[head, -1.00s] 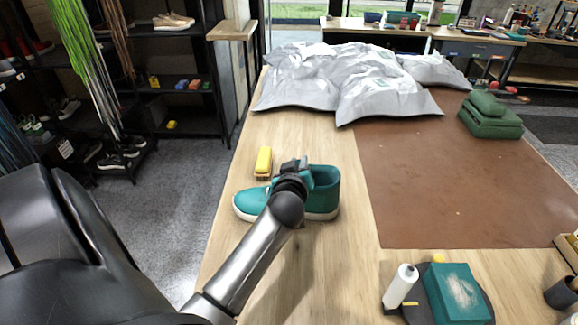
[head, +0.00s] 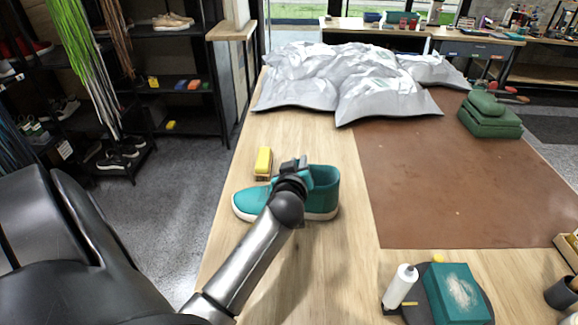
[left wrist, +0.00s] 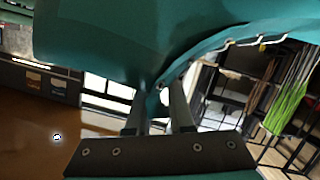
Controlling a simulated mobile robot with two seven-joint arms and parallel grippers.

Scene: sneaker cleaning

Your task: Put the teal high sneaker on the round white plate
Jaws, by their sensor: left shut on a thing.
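The teal high sneaker (head: 252,202) is upright on or just above the near left part of the wooden table, toe to the left. My left gripper (head: 294,170) reaches over it from the near side, and its jaws are shut on the shoe's upper. My wrist and forearm hide the middle of the shoe. In the left wrist view the teal upper (left wrist: 100,40) fills the top, with the two fingers (left wrist: 158,115) against it. I cannot tell whether the sole touches the table. I see no round white plate. My right gripper is out of view.
A yellow-topped brush (head: 263,162) stands just behind the shoe. Grey-white plastic bags (head: 345,85) cover the table's far end. A white bottle (head: 400,287) and a teal box (head: 458,295) are at the front right.

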